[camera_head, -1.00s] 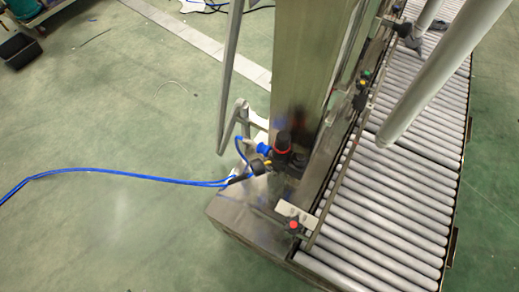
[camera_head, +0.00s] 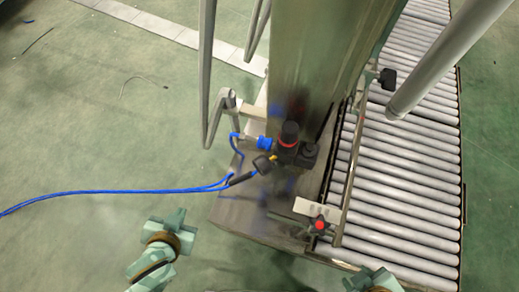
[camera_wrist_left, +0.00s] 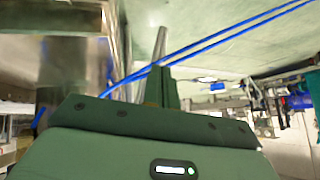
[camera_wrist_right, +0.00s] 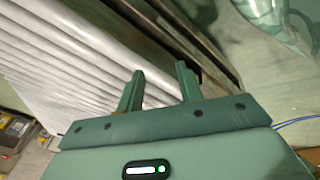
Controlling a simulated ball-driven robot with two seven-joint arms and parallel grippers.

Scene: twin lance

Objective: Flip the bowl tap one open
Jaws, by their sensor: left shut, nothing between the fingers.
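On the foot of the steel column is a black regulator unit (camera_head: 290,145) with a red ring, a blue fitting (camera_head: 264,143) and a small yellow part (camera_head: 273,157). I cannot make out which small part is the bowl tap or how it is set. In the left wrist view, my left gripper (camera_wrist_left: 162,86) is shut and empty, with the blue hose (camera_wrist_left: 200,42) crossing beyond it. In the right wrist view, my right gripper (camera_wrist_right: 158,90) is open and empty, facing the conveyor rollers. In the head view, parts of both arms show at the bottom, apart from the regulator.
The steel column (camera_head: 315,60) rises behind the regulator. The roller conveyor (camera_head: 400,190) runs along the right, under a grey pole (camera_head: 440,60). A red knob (camera_head: 320,225) sits by a pale plate (camera_head: 316,208).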

